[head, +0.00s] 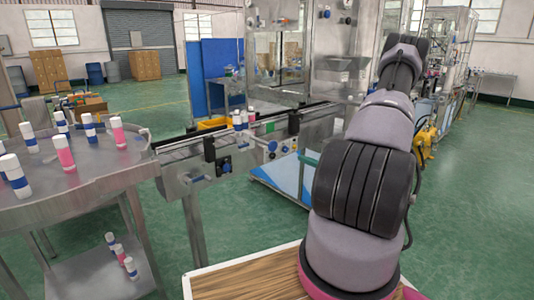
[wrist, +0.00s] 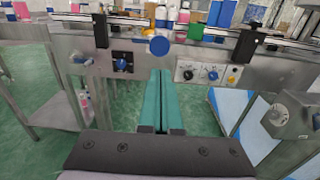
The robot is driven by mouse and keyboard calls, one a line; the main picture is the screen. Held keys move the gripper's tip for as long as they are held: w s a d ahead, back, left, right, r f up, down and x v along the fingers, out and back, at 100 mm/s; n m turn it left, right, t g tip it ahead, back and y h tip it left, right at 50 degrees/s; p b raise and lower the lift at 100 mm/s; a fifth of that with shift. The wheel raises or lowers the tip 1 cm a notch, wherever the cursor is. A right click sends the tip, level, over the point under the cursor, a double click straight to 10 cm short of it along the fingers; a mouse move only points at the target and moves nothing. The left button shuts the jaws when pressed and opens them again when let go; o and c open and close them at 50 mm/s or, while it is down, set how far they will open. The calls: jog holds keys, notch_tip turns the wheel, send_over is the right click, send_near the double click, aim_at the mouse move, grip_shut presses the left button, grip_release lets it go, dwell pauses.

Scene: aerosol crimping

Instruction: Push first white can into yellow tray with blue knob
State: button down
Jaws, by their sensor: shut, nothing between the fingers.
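My gripper (wrist: 161,76) shows in the wrist view with its two long teal fingers shut together and empty. The fingertips point at the blue knob (wrist: 159,45), a little below and short of it, apparently apart. The knob sits on the front side of the conveyor; it also shows in the head view (head: 272,146). Several small cans stand on the conveyor beyond, among them a white-topped can (head: 251,114). The yellow tray (head: 212,124) is behind the conveyor in the head view.
The conveyor (head: 178,150) has black brackets (wrist: 100,30) and a dial panel (wrist: 208,74) to the right of the fingers. A round metal table (head: 110,188) with white, blue and pink cans stands left. A blue-topped cart (wrist: 228,108) is below right.

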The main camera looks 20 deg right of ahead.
jog(key=shift+a+f, duration=0.1)
jog(key=shift+f, duration=0.05)
send_near(260, 140)
jog(key=shift+s+d+f, duration=0.5)
jog(key=shift+s, duration=0.1)
jog(key=x, duration=1.1)
jog(key=shift+w, duration=0.6)
jog(key=shift+a+r, duration=0.1)
jog(key=shift+w+a+r, duration=0.1)
jog(key=shift+w+r, duration=0.05)
